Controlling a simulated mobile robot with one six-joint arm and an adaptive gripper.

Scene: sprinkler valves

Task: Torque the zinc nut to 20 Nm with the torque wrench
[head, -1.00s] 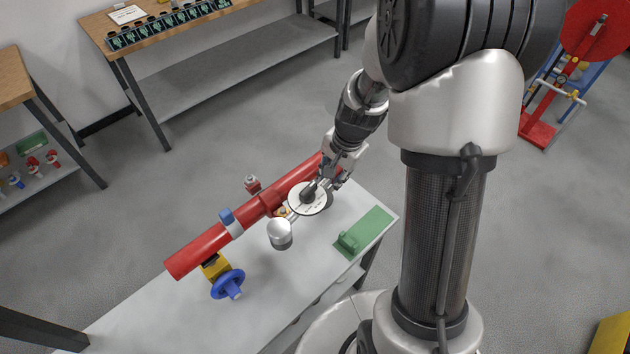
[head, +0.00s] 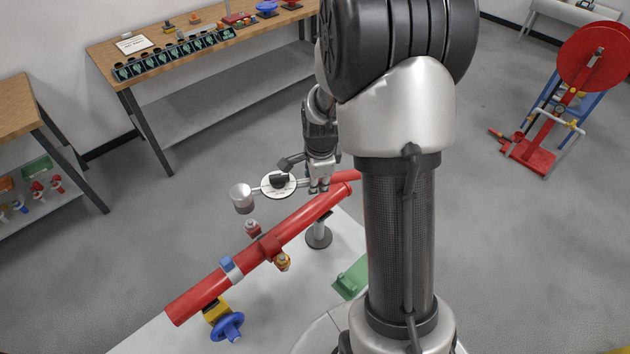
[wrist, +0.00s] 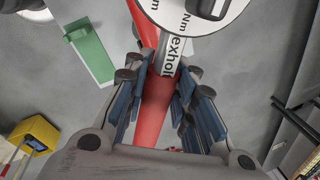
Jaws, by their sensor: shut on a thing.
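My gripper (head: 318,188) is shut on the torque wrench's bar, left of my column and above the far end of the red pipe. The torque wrench (head: 278,185) has a round white dial and a large silver cylindrical socket (head: 241,199) at its left end. In the wrist view its labelled bar (wrist: 177,60) lies between my blue-padded fingers (wrist: 163,105), and the dial is cut by the top edge. The red pipe (head: 210,292) carries a small red fitting with a greyish top and a brass-coloured fitting (head: 282,262). I cannot clearly make out the zinc nut.
A yellow valve with a blue handwheel (head: 228,326) hangs at the pipe's near end. A green holder (head: 350,278) lies on the pale bench (head: 180,340). A dark-based stand (head: 319,238) supports the pipe. A red wheeled rig (head: 560,110) stands far right; open floor lies around.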

